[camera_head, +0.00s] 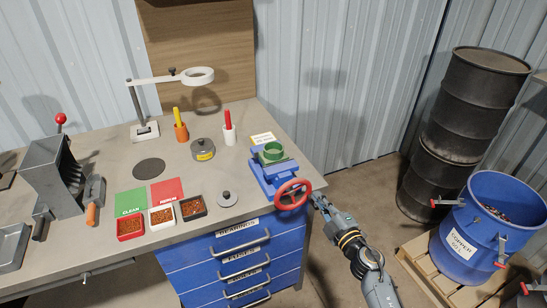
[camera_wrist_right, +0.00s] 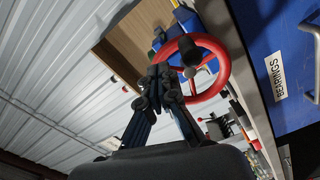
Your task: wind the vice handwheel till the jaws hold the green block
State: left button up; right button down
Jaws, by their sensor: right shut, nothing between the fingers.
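The blue vice (camera_head: 263,178) stands at the right end of the bench. The green block (camera_head: 271,154) sits at its top, by the jaws; I cannot tell whether the jaws touch it. The red handwheel (camera_head: 279,201) is on the vice's front, over the bench edge. My right gripper (camera_head: 319,197) is just right of the wheel, shut and empty. In the right wrist view the shut fingertips (camera_wrist_right: 160,74) are close to the rim of the handwheel (camera_wrist_right: 223,72), and a grey-brown handle shows at the wheel; contact is unclear. My left gripper is not in view.
Blue drawers (camera_head: 235,262) are below the vice. A blue barrel (camera_head: 464,250) on a pallet and black drums (camera_head: 462,120) are at the right.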

jog(key=shift+r, duration=0.25)
jog(key=shift+f+p, duration=0.1)
jog(key=shift+p, duration=0.25)
